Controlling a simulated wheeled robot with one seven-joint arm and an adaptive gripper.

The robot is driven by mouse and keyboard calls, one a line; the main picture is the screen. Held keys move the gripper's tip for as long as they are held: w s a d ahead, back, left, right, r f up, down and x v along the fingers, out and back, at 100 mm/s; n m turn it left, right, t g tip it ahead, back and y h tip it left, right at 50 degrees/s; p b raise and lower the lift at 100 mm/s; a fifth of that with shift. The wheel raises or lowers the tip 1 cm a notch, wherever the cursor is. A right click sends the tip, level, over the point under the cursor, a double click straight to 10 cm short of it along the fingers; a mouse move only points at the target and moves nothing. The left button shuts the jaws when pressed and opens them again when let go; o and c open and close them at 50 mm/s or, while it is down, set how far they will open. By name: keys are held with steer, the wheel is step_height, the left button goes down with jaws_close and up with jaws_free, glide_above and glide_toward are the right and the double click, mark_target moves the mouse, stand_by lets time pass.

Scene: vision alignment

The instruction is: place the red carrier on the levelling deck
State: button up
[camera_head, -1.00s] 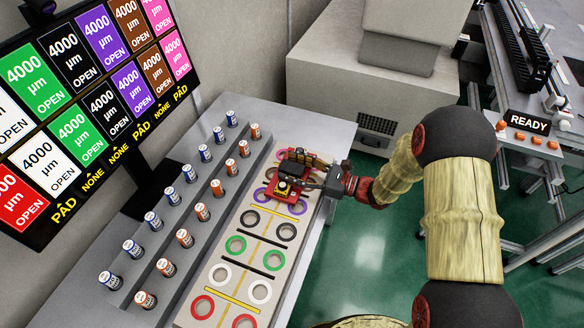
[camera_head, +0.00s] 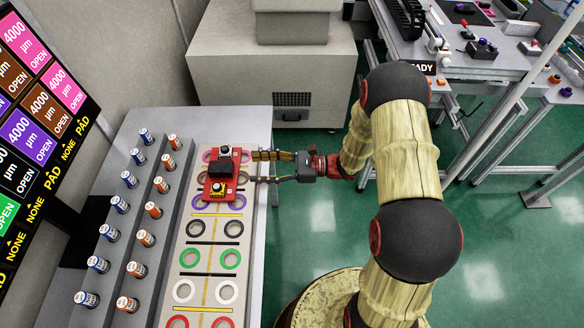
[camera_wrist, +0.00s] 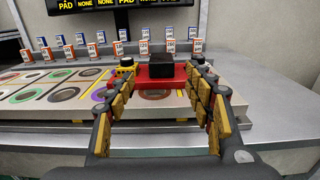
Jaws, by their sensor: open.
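The red carrier (camera_head: 208,193), with a black block and a yellow part on top, lies flat on the far end of the pale deck with coloured ring pairs (camera_head: 206,259). It covers parts of the far rings; the purple rings show by its near end. My gripper (camera_head: 253,168) is open, to the right of the carrier, with its fingers pointing left at it. In the wrist view the carrier (camera_wrist: 181,83) shows ahead between the two spread fingers (camera_wrist: 164,84). No grip on it shows; whether a fingertip touches its edge I cannot tell.
Two rows of small blue and orange cylinders (camera_head: 147,238) stand on a grey step left of the deck. A screen (camera_head: 30,140) stands at far left. A grey cabinet (camera_head: 230,70) is behind the bench. Green floor is open to the right.

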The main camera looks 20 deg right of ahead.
steer(key=s+a+r+n+g+h, duration=0.3)
steer(key=s+a+r+n+g, duration=0.1)
steer(key=s+r+n+g, duration=0.3)
steer(key=s+d+r+n+h, duration=0.2)
steer(key=s+r+n+h, duration=0.2)
steer(key=s+n, duration=0.1)
steer(key=s+d+r+n+t+h, duration=0.1)
steer(key=s+d+r+n+h, duration=0.2)
steer(key=s, duration=0.5)
steer(key=shift+s+d+r+n+h, duration=0.15)
steer(key=shift+d+r+n+h, duration=0.15)
steer(key=shift+r+n+h, duration=0.65)
steer(key=s+d+r+n+t+h, duration=0.1)
steer(key=d+r, duration=0.1)
steer(key=s+d+r+n+t+h, duration=0.1)
steer(key=d+r+n+t+h, duration=0.1)
steer(key=s+d+r+n+t+h, duration=0.1)
steer(key=d+r+t+h, duration=0.1)
steer(key=d, duration=0.1)
steer(key=shift+n, duration=0.35)
steer(key=shift+o, duration=1.3)
steer(key=shift+d+r, duration=0.15)
steer(key=shift+d, duration=0.15)
steer(key=shift+c, duration=0.6)
